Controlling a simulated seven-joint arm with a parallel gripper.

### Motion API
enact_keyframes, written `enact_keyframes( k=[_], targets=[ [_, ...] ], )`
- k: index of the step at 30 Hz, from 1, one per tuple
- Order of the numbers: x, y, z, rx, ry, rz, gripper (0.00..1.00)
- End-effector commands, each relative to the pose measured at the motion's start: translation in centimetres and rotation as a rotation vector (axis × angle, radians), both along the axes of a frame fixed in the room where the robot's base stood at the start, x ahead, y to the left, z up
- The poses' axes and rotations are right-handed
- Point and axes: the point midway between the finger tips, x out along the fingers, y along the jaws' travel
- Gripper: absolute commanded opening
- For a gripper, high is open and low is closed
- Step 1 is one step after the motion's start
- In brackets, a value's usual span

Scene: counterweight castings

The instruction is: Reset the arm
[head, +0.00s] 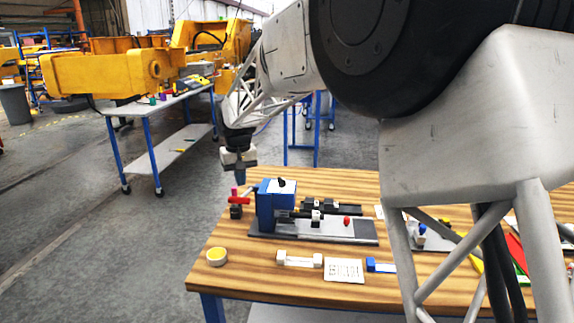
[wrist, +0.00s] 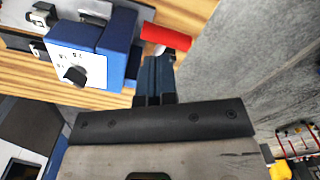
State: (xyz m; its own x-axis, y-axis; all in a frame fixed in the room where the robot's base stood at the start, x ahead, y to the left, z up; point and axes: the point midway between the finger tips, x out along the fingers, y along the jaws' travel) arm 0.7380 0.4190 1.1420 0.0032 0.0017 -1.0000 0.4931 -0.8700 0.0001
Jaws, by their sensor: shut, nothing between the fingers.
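My gripper (head: 240,180) is above the left end of the wooden table, with its fingers pointing down. In the wrist view its dark fingers (wrist: 155,75) are together and hold nothing. They are close to the red handle (wrist: 166,36) on the side of the blue machine; I cannot tell whether they touch it. The blue machine (head: 267,207) stands on a grey base and has a white dial face with a black knob (wrist: 75,75). In the head view the red handle (head: 239,199) sticks out from its left side.
A second table (head: 130,110) stands at the back left before yellow machinery. Open floor lies left of the wooden table.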

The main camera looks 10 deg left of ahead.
Motion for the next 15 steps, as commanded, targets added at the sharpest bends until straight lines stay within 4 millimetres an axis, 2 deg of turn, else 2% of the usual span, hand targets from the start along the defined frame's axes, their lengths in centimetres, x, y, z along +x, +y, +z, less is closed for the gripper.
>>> enact_keyframes(
  k=[5, 15],
  targets=[
    [-1.1, -3.1, 1.3, 0.005, -0.01, -0.026, 0.0],
    [-5.7, -12.6, 4.4, 0.021, -0.044, -0.111, 0.0]
  ],
)
